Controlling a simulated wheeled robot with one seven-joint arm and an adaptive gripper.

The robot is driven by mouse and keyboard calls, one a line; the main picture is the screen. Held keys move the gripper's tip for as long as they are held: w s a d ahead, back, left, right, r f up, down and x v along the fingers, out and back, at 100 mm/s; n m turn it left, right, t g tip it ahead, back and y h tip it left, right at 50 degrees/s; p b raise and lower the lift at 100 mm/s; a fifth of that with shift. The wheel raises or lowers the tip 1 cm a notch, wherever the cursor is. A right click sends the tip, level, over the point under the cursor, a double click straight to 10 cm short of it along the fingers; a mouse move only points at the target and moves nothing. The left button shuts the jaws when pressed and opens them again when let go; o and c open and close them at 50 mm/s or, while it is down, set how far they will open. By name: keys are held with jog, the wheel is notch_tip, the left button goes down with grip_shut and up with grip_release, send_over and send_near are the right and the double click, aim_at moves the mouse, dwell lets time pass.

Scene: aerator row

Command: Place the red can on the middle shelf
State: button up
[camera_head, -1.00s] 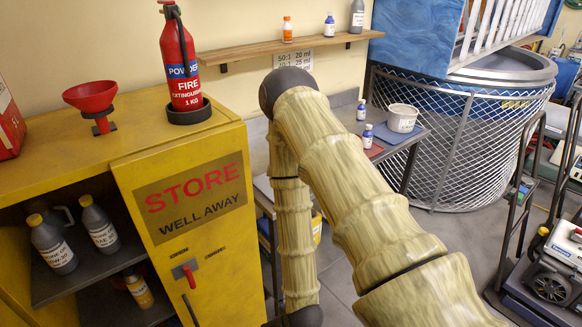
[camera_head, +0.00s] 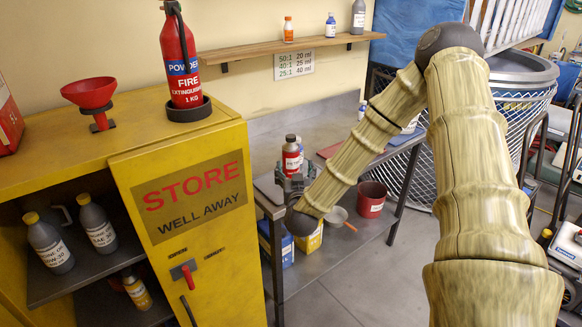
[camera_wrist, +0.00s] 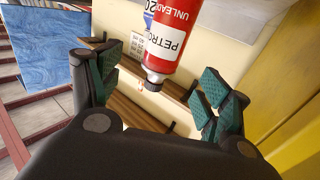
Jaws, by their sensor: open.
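The red can (camera_head: 291,155), with a white label and dark cap, stands on the grey bench beyond the yellow cabinet. In the wrist view the red can (camera_wrist: 172,42) appears cap-down, labelled PETROL and UNLEADED. My gripper (camera_head: 291,185) is just in front of it in the head view. In the wrist view my gripper (camera_wrist: 160,82) is open, its green-padded fingers apart on either side below the can. I cannot tell whether they touch it. The yellow cabinet (camera_head: 130,150) has an open left side with a dark shelf (camera_head: 95,277) bearing two grey bottles.
An orange bottle (camera_head: 137,290) stands lower in the cabinet. A fire extinguisher (camera_head: 181,62) and red funnel (camera_head: 90,93) stand on top. A wooden wall shelf (camera_head: 270,49) holds several bottles. A dark red pot (camera_head: 371,199) sits under the bench. The cabinet's right door is shut.

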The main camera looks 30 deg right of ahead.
aim_at(292, 158)
jog(key=p+x, duration=0.1)
jog(key=x, duration=0.4)
jog(key=shift+a+p+x, duration=0.2)
jog(key=shift+p+x, duration=1.15)
jog(key=shift+x, duration=0.9)
jog(key=shift+w+d, duration=0.2)
jog(key=shift+w, duration=0.3)
jog(key=c, duration=1.3)
jog(key=shift+r, duration=0.15)
